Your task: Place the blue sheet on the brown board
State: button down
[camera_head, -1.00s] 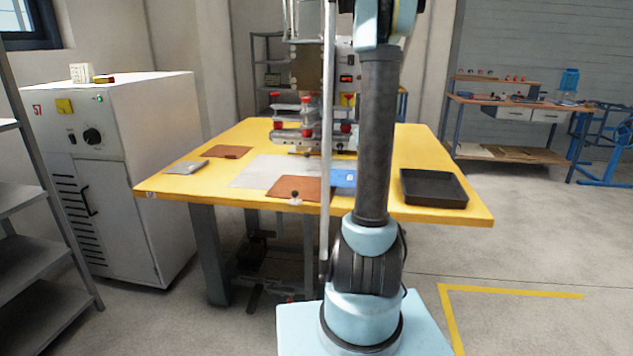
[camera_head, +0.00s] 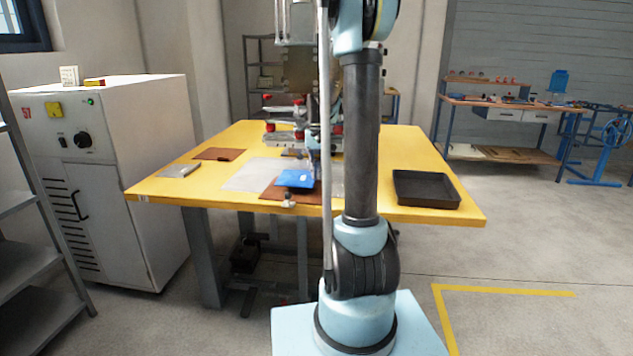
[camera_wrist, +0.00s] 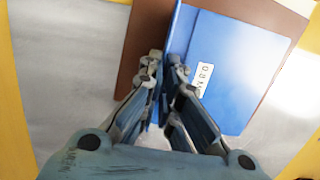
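The blue sheet (camera_head: 293,179) is over the brown board (camera_head: 270,193) near the front edge of the yellow table. In the wrist view the blue sheet (camera_wrist: 230,60) has a raised edge and a small white label, and it covers much of the brown board (camera_wrist: 135,62). My gripper (camera_wrist: 166,64) is shut on that raised edge, with a fingertip on each side. I cannot tell whether the sheet touches the board or hangs just above it. My arm hides part of the table.
A pale grey sheet (camera_head: 248,176) lies beside the board on the yellow table (camera_head: 430,150). A second brown board (camera_head: 215,153) and a grey piece (camera_head: 180,170) are at left. A black tray (camera_head: 426,203) is at right. A machine with red knobs (camera_head: 268,138) stands behind.

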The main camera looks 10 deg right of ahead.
aim_at(317, 188)
jog(key=shift+d+f, duration=0.15)
jog(key=shift+f, duration=1.4)
jog(key=c, duration=1.8)
grip_release()
jog(key=shift+f, duration=0.1)
notch_tip(317, 188, up, 12)
jog(key=w+f, duration=0.1)
jog(key=w, duration=0.1)
jog(key=s+r+n+t, duration=0.1)
jog(key=s+r, duration=0.1)
jog(key=s, duration=0.9)
jog(key=s+f+n+t, duration=0.1)
jog(key=s+f, duration=0.6)
jog(key=s, duration=0.6)
jog(key=s+f+n+t, duration=0.1)
jog(key=s+f, duration=0.6)
jog(key=s, duration=0.5)
jog(key=shift+s+f+n+t+h, duration=0.3)
jog(key=shift+s+f+n+t, duration=0.1)
